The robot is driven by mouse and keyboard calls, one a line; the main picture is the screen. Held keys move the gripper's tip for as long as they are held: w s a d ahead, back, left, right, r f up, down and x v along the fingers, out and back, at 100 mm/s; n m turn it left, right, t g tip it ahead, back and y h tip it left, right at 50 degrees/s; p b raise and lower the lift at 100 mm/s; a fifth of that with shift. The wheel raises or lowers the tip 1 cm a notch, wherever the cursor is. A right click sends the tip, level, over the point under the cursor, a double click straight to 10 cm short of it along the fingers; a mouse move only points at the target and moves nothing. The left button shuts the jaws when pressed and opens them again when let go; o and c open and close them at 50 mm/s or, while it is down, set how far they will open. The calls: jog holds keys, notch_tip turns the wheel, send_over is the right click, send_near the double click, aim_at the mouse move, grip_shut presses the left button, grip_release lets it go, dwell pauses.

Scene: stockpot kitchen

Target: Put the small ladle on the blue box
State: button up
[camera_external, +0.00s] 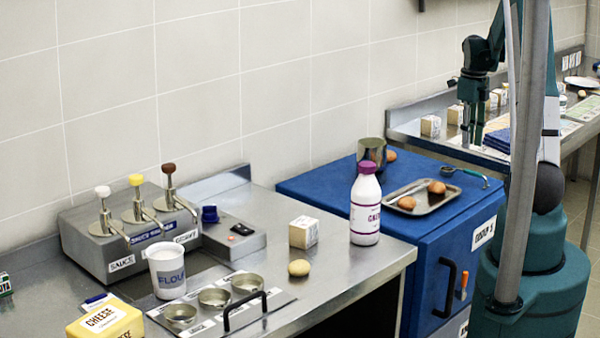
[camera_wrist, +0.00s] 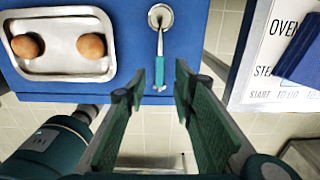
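The small ladle (camera_external: 467,174) lies on top of the blue box (camera_external: 318,188) near its right edge. It also shows in the wrist view, with its round metal bowl (camera_wrist: 160,15) on the blue top and its teal handle (camera_wrist: 157,74) reaching toward the edge. My gripper (camera_external: 473,140) is above and behind the ladle in the external view. In the wrist view my gripper (camera_wrist: 159,84) is open, with the handle end seen between its fingertips. The fingers appear apart from the ladle and hold nothing.
A metal tray (camera_external: 424,205) with two brown eggs lies on the blue box, left of the ladle. A metal pot (camera_external: 371,152) stands behind it. A white bottle (camera_external: 365,205) stands on the steel counter (camera_external: 345,270). A labelled sheet (camera_wrist: 285,60) is right of my gripper.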

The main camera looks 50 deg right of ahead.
jog(key=shift+r, duration=0.55)
dwell(0.5)
jog(key=w+a+r+n+t, duration=0.1)
jog(key=a+r+n, duration=0.4)
jog(key=a, duration=0.4)
jog(key=w+a+r+n+t+h, duration=0.1)
jog(key=a+r+n, duration=0.45)
jog(key=a, duration=0.35)
jog(key=w+a+r+n+t, duration=0.1)
jog(key=a+r+n, duration=0.4)
jog(key=a, duration=0.4)
jog(key=s+a+n+t, duration=0.1)
jog(key=s+a+n, duration=0.2)
jog(key=a+n, duration=0.3)
jog(key=s+a+r+n+t, duration=0.1)
jog(key=s+a+n, duration=0.3)
jog(key=a+n, duration=0.3)
jog(key=s+a+r+n+t+y, duration=0.1)
jog(key=s+a+n+t, duration=0.1)
jog(key=s+a+n, duration=0.2)
jog(key=a+n, duration=0.3)
jog(key=a, duration=0.5)
jog(key=shift+r, duration=0.25)
